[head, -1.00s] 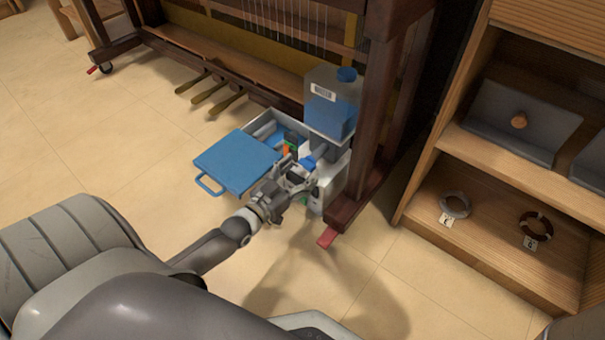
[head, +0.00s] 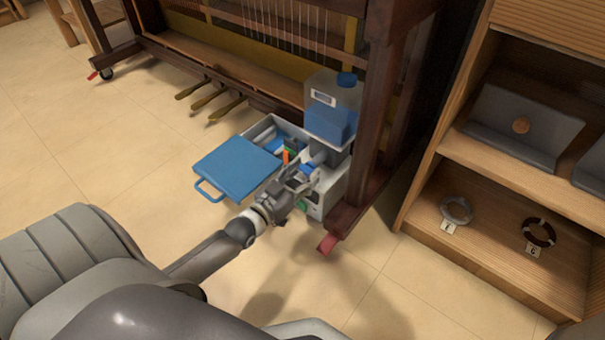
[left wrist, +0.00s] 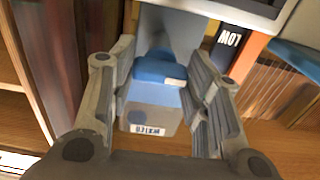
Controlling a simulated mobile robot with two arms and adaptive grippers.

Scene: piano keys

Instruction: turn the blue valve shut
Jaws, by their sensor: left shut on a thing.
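The blue valve (head: 309,169) sits low on the grey-white unit (head: 331,185) under the water tank, at the foot of the dark wooden frame. My left gripper (head: 300,178) is at the valve and partly hides it in the head view. In the left wrist view the blue valve handle (left wrist: 158,70) lies between the two fingers of my left gripper (left wrist: 163,92), which are shut on it. The handle's exact turn angle is hard to tell. My right gripper is not in view.
The clear tank (head: 333,108) with blue liquid stands just above the valve. An open case with a blue lid (head: 236,167) lies left of it. The dark frame post (head: 382,125) rises close on the right. A wooden shelf (head: 490,205) stands further right. Floor in front is clear.

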